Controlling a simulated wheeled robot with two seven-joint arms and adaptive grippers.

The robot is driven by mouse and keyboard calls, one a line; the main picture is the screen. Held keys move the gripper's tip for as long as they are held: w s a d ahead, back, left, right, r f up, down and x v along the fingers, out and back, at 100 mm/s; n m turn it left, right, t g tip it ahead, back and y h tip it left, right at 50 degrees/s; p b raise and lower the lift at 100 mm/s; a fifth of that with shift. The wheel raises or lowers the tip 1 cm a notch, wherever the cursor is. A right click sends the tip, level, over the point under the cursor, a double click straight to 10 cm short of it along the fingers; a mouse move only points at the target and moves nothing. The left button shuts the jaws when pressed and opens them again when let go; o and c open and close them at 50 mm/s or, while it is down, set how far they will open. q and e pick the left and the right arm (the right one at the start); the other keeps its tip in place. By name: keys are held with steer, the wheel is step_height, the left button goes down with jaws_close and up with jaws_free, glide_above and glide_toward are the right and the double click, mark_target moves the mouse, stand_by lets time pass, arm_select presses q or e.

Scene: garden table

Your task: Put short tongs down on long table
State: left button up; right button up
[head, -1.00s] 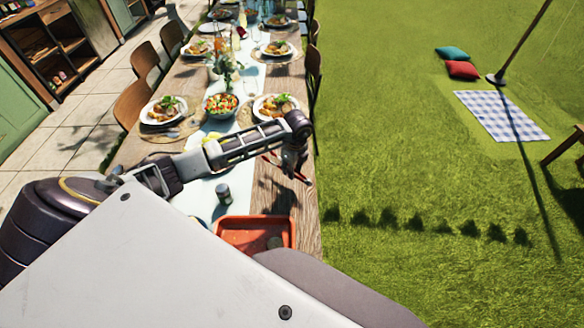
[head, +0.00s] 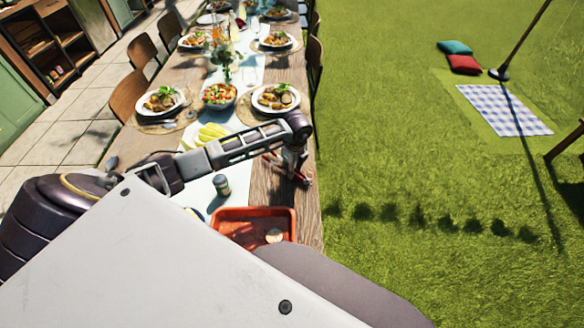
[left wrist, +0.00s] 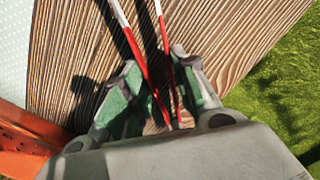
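The short tongs, with red and pale metal arms, show between the fingers of my left gripper in the left wrist view (left wrist: 137,50). A red bit of the tongs shows in the head view (head: 306,181). My left gripper (head: 296,170) is over the right edge strip of the long wooden table (head: 308,218). In the left wrist view its green-padded fingers (left wrist: 157,75) close in on both tong arms. The tongs are low over the wood, with shadows beside them; whether they touch it I cannot tell. My right gripper is not in view.
An orange-red tray (head: 228,213) with a small round thing in it stands at the near end. A small jar (head: 221,185) is on the pale runner. Plates of food and a salad bowl (head: 219,95) stand farther back. Grass lies beyond the table's right edge.

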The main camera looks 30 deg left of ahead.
arm_select(q)
steer(key=shift+f, duration=0.1)
stand_by(0.3)
steer(key=o, duration=0.6)
steer(key=shift+s+d+r, duration=0.1)
steer(key=shift+d+r, duration=0.1)
steer(key=shift+r, duration=1.8)
steer(key=shift+w+d+r, duration=0.1)
steer(key=shift+d+r, duration=0.05)
steer(key=shift+r, duration=1.8)
steer(key=shift+s+d+r, duration=0.1)
steer(key=shift+d+r, duration=0.1)
steer(key=shift+r, duration=1.8)
